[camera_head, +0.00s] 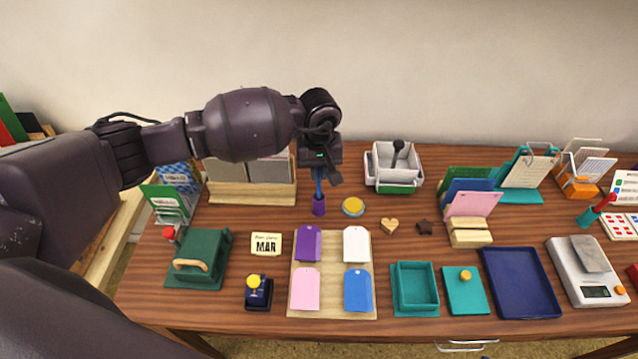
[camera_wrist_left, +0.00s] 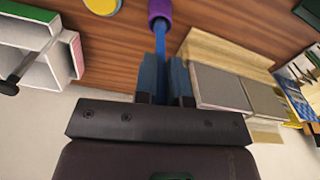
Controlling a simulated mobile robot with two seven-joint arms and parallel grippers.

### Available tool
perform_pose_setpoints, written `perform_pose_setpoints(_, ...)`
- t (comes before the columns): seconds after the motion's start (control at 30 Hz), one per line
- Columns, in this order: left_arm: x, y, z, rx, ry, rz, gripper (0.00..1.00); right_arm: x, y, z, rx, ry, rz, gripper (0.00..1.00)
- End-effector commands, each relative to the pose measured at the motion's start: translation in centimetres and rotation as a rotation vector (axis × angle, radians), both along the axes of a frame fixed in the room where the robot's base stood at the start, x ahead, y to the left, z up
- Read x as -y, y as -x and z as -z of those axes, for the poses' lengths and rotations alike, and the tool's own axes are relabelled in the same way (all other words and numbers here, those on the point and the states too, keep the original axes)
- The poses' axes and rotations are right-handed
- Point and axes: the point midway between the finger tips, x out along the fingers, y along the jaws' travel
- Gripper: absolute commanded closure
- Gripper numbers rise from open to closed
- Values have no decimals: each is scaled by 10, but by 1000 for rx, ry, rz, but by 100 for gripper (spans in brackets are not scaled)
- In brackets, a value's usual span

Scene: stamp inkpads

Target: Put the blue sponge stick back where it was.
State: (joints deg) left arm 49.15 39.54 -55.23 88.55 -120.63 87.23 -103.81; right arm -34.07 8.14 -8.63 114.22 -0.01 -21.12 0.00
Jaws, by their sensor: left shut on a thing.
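My left gripper (camera_head: 320,164) is shut on the blue sponge stick (camera_head: 319,184) near the back of the table, pointing down. In the left wrist view, the blue stick (camera_wrist_left: 160,40) runs out between the fingers of the left gripper (camera_wrist_left: 164,66). A purple cylindrical piece (camera_head: 318,206) is at the stick's lower end and also shows in the left wrist view (camera_wrist_left: 161,9). I cannot tell whether the stick stands inside it or only meets it. The stick's tip is hidden. My right gripper is not in view.
A round yellow pad (camera_head: 353,206) lies just right of the purple piece. A wooden rack with grey boards (camera_head: 252,194) stands to the left, and a white tray box (camera_head: 393,165) to the right. A board with colored tags (camera_head: 331,272) lies in front.

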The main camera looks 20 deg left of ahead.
Motion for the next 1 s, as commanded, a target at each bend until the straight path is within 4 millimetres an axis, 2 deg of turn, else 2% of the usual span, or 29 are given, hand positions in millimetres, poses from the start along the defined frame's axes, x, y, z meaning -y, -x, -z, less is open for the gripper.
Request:
perform_pose_setpoints(0.23,1,0,15,-1,3,1,100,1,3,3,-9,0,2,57)
perform_pose_setpoints(0.5,1,0,48,-1,3,0,100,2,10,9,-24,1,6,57)
perform_pose_setpoints(0.93,0,0,53,0,1,2,100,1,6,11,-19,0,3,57)
perform_pose_setpoints(0.97,0,0,53,0,1,1,86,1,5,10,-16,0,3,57)
perform_pose_setpoints(1.0,0,0,52,0,1,1,80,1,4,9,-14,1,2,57)
